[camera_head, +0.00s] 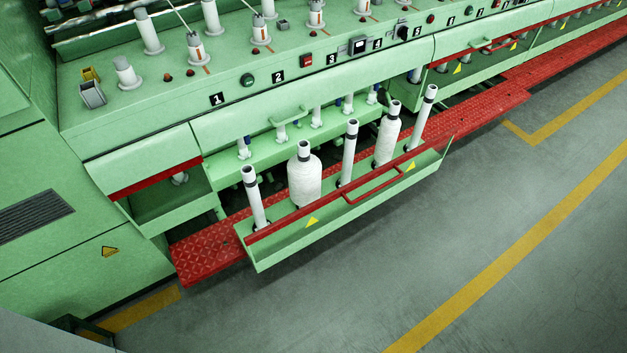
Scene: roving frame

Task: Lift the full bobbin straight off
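An open green drawer (345,222) juts out from the machine and holds a row of upright white bobbins. Two are thick with white yarn: one full bobbin (305,181) second from the left, and another full bobbin (387,140) second from the right. The left bare tube (254,199), the middle bare tube (348,153) and the right bare tube (424,115) are thin. The bobbins' lower ends are partly hidden by the drawer's red front rail. My gripper is not in view.
The green roving machine (150,120) spans the back, with numbered stations and small spindles on top. A red tread plate step (208,250) runs along its foot under the drawer. The grey floor (400,270) in front is clear, marked with yellow lines (500,255).

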